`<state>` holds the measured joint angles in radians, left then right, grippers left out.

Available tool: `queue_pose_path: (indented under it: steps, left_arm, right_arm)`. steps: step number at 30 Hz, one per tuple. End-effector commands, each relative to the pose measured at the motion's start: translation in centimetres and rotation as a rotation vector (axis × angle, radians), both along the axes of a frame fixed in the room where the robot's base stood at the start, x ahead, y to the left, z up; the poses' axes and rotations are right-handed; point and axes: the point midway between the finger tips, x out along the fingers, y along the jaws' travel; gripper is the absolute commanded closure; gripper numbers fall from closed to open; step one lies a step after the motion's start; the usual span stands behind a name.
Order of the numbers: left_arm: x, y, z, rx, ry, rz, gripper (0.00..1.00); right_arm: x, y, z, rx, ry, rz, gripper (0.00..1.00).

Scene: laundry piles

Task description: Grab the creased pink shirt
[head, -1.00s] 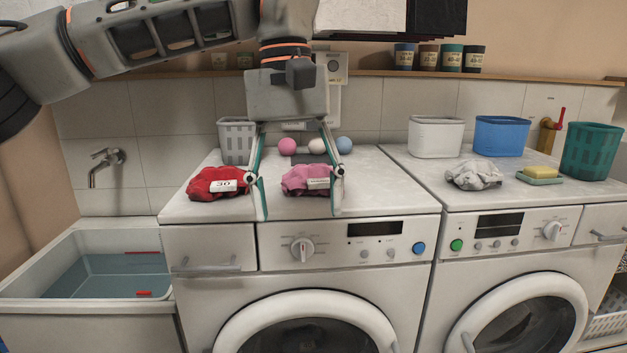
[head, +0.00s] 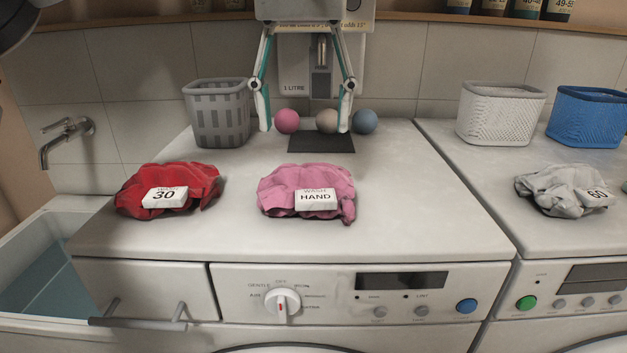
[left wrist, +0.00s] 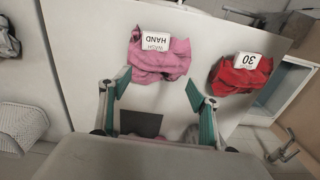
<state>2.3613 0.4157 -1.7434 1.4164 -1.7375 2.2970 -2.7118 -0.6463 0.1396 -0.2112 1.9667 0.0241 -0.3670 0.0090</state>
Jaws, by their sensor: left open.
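The creased pink shirt (head: 300,188) lies crumpled on top of the left washing machine (head: 400,215), with a white tag reading "WASH HAND". It also shows in the left wrist view (left wrist: 158,62), beyond my fingertips. My left gripper (head: 305,128) is open and empty, behind the shirt in the head view and apart from it, by the coloured balls. In the left wrist view its two green-padded fingers (left wrist: 157,88) are spread wide, pointing toward the shirt. My right gripper is not in view.
A red cloth (head: 190,183) tagged 30 lies left of the shirt. A grey basket (head: 218,115), pink ball (head: 286,121), beige ball (head: 327,120), blue ball (head: 365,121) and dark mat (head: 321,144) are behind. A grey cloth (head: 560,180) lies right. The machine top right of the shirt is clear.

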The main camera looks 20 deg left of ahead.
Motion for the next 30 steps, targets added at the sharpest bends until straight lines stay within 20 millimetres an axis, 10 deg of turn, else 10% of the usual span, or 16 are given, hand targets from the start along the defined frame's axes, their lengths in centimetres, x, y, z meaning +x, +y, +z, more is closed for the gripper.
queue_pose_path:
  steps: [13, 25, 30]
  left_arm:
    - [0.2, -0.3, -5.2, -0.001, 0.008, -0.001, 0.38]
    - [0.1, -0.3, -7.2, 0.0, 0.001, 0.0, 0.38]
    - [0.1, -0.3, -7.2, 0.0, 0.001, 0.001, 0.77]
  right_arm:
    - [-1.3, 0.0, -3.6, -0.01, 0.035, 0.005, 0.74]
    - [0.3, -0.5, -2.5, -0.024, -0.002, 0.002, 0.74]
    - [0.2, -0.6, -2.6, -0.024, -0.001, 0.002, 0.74]
